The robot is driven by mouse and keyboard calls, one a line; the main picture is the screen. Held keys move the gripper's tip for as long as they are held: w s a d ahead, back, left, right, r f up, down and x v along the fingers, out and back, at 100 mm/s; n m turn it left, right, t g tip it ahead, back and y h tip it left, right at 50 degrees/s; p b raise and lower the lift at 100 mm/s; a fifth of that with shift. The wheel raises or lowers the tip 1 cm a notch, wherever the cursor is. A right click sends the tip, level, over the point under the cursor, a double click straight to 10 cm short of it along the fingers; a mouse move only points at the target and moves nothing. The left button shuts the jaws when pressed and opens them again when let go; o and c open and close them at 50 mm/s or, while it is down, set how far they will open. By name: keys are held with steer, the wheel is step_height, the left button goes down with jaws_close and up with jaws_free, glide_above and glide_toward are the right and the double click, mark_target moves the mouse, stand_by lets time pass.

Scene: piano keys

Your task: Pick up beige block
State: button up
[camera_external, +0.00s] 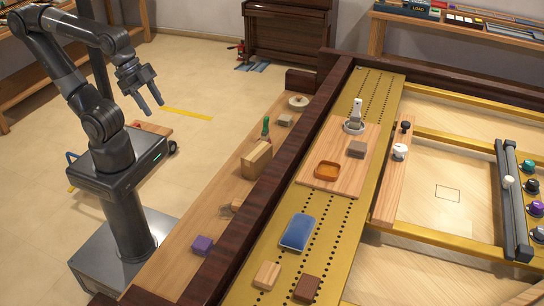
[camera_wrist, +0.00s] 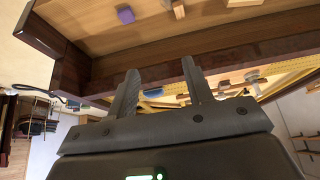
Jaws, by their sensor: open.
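A small beige block (camera_external: 267,275) lies on the gold perforated strip (camera_external: 335,262), at the front in the external view, left of a dark brown block (camera_external: 307,288). A longer tan block (camera_external: 257,161) lies on the wooden ledge nearer my arm. My gripper (camera_external: 151,106) is raised over the floor at upper left, well away from both, open with nothing between its fingers. In the wrist view my gripper (camera_wrist: 160,70) also shows parted, empty fingers. I cannot make out the small beige block in the wrist view.
A purple block (camera_external: 202,245) and a green-handled tool (camera_external: 266,128) are on the ledge. A raised dark wooden rail (camera_external: 272,190) runs between ledge and gold strip.

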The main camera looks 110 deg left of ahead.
steer(key=shift+o, duration=1.4)
steer(key=n+g, duration=0.1)
steer(key=g, duration=0.3)
glide_above(241, 203)
step_height(241, 203, down, 33)
steer(key=shift+s+f, duration=0.1)
steer(key=shift+s, duration=0.05)
steer(key=shift+f, duration=2.65)
steer(key=shift+c, duration=0.2)
